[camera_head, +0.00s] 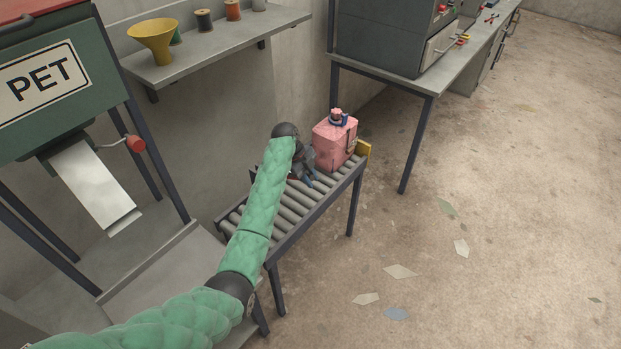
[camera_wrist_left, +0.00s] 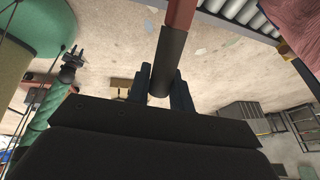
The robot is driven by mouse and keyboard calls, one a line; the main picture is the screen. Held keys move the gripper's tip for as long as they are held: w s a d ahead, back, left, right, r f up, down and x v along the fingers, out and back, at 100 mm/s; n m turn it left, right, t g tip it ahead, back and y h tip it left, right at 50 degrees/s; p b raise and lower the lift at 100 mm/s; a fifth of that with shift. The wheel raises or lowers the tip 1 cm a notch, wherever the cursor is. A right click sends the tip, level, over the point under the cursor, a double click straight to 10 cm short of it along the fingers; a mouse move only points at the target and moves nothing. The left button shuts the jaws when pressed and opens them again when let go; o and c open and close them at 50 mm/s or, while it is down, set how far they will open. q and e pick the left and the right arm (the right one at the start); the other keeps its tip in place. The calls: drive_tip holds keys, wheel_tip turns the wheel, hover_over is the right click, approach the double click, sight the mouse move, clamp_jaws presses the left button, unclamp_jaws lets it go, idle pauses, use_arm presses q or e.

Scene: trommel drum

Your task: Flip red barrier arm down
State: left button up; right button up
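The red barrier arm (camera_wrist_left: 181,14) shows in the left wrist view as a red bar with a dark sleeve (camera_wrist_left: 169,60) on its end. My left gripper (camera_wrist_left: 161,72) has one finger on each side of the sleeve and appears shut on it. In the head view my left gripper (camera_head: 304,178) is over the roller conveyor, next to the pink box; the barrier arm is hidden there. My right gripper (camera_wrist_left: 74,56) shows small in the left wrist view, away from the barrier; its fingers look apart and empty.
The pink box (camera_head: 334,143) stands on the far end of the roller conveyor (camera_head: 287,213), before a yellow stop (camera_head: 363,150). The green PET machine (camera_head: 50,130) with a red knob (camera_head: 136,144) stands at left. A wall shelf (camera_head: 215,50) holds a yellow funnel (camera_head: 154,40). Floor at right is mostly free.

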use_arm(q)
clamp_jaws()
use_arm(e)
drive_tip(key=shift+d, duration=0.1)
use_arm(q)
drive_tip(key=shift+f, duration=0.15)
